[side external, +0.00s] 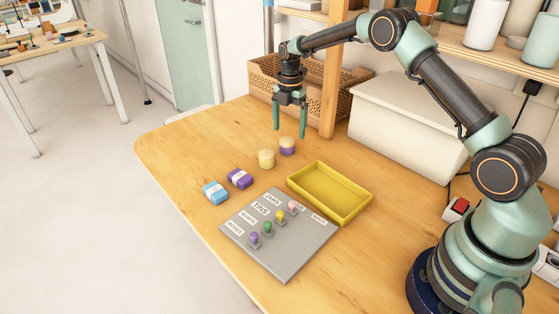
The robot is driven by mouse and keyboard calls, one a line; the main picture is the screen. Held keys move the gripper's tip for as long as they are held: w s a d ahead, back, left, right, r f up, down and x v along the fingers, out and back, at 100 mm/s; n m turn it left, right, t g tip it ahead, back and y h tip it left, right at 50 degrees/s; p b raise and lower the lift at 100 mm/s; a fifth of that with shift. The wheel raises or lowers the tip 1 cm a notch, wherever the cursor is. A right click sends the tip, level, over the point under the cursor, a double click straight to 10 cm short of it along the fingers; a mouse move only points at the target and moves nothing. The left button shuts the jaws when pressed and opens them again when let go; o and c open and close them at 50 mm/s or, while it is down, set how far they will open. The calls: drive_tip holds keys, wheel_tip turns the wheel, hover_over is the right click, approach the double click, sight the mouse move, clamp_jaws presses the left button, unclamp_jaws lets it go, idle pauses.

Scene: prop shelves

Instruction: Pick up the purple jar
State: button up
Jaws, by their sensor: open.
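The purple jar (287,150) is a small cylinder with a purple lower part and a pale cream top. It stands upright on the wooden table (190,145), behind the yellow tray. My gripper (289,131) is open, its green fingers pointing down, empty. It hangs above and close to the jar, with the fingertips just above or behind it in the picture. I cannot tell the exact depth between them. A pale yellow jar (266,159) stands just left of the purple one with a small gap.
A yellow tray (345,211) lies right of the jars. Blue (215,193) and purple (240,179) wrapped blocks lie left. A grey panel (285,262) with several coloured knobs is in front. A wooden post (331,80), a woven basket (262,86) and a white box (400,120) stand behind.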

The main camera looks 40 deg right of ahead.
sight(287, 140)
drive_tip(key=shift+w+f, duration=0.2)
drive_tip(key=shift+f, duration=2.65)
drive_tip(key=c, duration=1.4)
clamp_jaws()
drive_tip(key=shift+r, duration=0.2)
